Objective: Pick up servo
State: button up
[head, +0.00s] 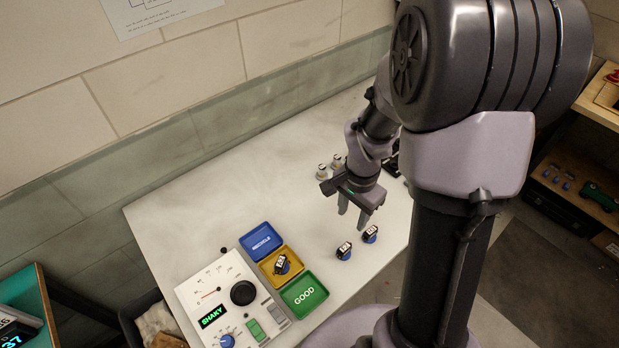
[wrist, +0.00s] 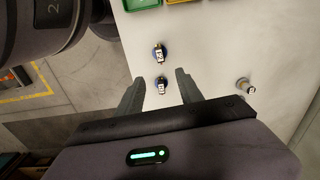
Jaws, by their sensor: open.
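A third servo (head: 282,265) sits in the yellow tray (head: 267,268). My gripper (head: 354,220) is open and empty, above the bench just behind the two loose servos. In the wrist view my gripper (wrist: 157,79) points toward them. The nearer servo (wrist: 162,87) shows between the fingers, and the farther servo (wrist: 159,53) is beyond the fingertips.
Pale cylindrical parts (head: 323,171) stand behind my gripper. The bench's back left is clear.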

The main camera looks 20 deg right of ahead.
aim_at(345, 247)
notch_tip(345, 247, down, 18)
jog(key=b, duration=0.5)
jog(key=shift+a+r, duration=0.1)
jog(key=shift+r, duration=0.1)
grip_shut()
